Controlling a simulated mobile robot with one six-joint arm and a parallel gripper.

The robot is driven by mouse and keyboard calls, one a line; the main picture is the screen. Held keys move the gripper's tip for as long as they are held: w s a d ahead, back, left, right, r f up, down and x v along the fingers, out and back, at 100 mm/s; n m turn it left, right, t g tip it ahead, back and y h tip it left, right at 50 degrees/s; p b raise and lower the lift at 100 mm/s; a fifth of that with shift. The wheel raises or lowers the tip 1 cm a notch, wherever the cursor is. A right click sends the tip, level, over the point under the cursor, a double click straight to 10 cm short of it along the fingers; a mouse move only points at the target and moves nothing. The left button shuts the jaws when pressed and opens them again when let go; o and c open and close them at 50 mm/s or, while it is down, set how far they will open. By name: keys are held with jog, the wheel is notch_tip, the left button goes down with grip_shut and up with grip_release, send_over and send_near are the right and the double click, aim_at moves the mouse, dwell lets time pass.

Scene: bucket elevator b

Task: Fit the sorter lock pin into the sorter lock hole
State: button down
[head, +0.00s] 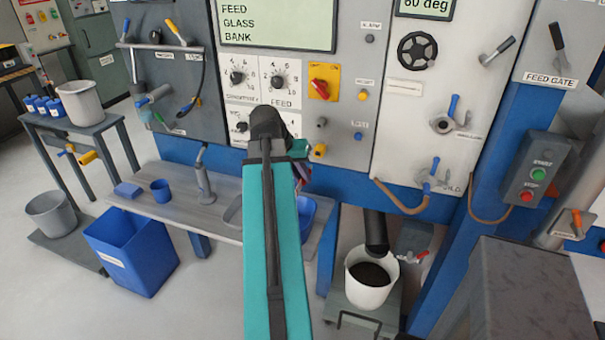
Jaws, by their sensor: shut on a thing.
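My teal arm reaches forward up the middle of the head view. My gripper (301,173) lies mostly behind the arm's far end, with only a small dark and reddish part showing at the right. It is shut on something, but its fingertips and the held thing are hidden. I cannot make out the sorter lock pin. I cannot pick out the sorter lock hole for sure among the small fittings on the grey control panel (345,165). A yellow knob-like piece (319,151) shows just right of the arm's end; I cannot tell whether it touches my gripper.
A grey bench (180,205) with a blue cup (161,190) runs below the panel. A blue bin (130,250) stands on the floor at left. A white bucket (370,285) stands under a black spout. A dark grey box (530,290) fills the lower right.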

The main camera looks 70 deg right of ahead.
jog(key=w+a+n+t, duration=0.1)
jog(key=w+a+n, duration=0.2)
jog(key=w+a, duration=0.55)
jog(key=w+a+r+n+t, duration=0.15)
jog(key=w+a, duration=0.35)
jog(key=w, duration=0.7)
jog(key=w+a+n+t, duration=0.1)
jog(key=w+a+n, duration=0.3)
jog(key=w+a, duration=0.45)
jog(key=w+a+n+t, duration=0.1)
jog(key=w+a, duration=0.4)
jog(key=a, duration=0.6)
jog(key=w+a+n+t+y, duration=0.1)
jog(key=w+a+n, duration=0.3)
jog(key=a, duration=0.8)
jog(key=w+a+r+n+t+b, duration=0.1)
jog(key=w+a+n, duration=0.1)
jog(key=w+a, duration=0.4)
jog(key=a, duration=0.5)
jog(key=shift+w+a+n, duration=0.15)
jog(key=shift+a+n, duration=0.2)
